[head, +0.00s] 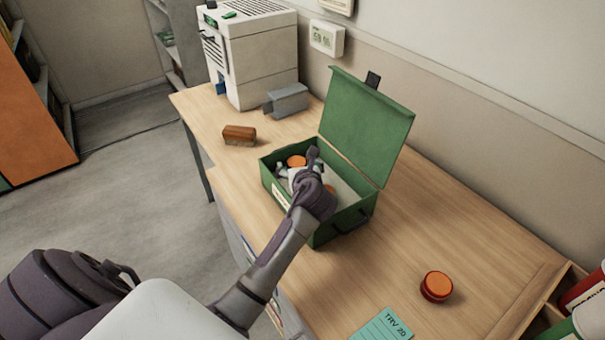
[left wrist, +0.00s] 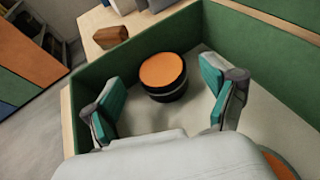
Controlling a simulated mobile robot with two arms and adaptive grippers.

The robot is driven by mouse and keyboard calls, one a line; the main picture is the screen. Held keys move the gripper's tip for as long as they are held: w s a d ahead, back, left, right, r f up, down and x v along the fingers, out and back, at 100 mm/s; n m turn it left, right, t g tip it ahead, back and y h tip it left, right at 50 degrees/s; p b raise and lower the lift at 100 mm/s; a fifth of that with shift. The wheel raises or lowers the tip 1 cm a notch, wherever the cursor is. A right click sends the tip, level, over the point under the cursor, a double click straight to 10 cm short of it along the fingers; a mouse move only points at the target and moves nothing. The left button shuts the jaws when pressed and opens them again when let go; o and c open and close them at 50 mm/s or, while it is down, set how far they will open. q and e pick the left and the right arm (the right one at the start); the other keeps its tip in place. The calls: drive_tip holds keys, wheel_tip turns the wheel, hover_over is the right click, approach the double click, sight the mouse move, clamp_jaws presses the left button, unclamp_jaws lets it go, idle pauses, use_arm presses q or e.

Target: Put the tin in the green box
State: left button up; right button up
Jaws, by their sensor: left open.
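The green box (head: 326,232) stands on the wooden desk with its lid (head: 366,125) raised. My left gripper (head: 298,170) reaches down into it, open. In the left wrist view, an orange-topped tin (left wrist: 163,74) with a dark side and pale band stands on the box floor, just ahead of and between the spread fingers (left wrist: 160,95), with a gap on both sides. The same tin shows in the head view (head: 296,161). A second orange-topped thing (left wrist: 280,163) is in the box, partly hidden. Another orange-topped tin (head: 437,285) stands on the desk at right. My right gripper is not in view.
A brown block (head: 239,135) and a grey bracket-shaped object (head: 287,101) lie beyond the box, near a white machine (head: 250,55). A teal note (head: 383,326) is at the front edge. Containers (head: 583,312) stand at far right. The desk right of the box is mostly clear.

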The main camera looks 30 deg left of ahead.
use_arm(q)
drive_tip(key=v, duration=0.9)
drive_tip(key=shift+s+d, duration=0.15)
drive_tip(key=shift+s, duration=0.05)
drive_tip(key=shift+s+d+r, duration=0.1)
drive_tip(key=shift+s+r, duration=0.1)
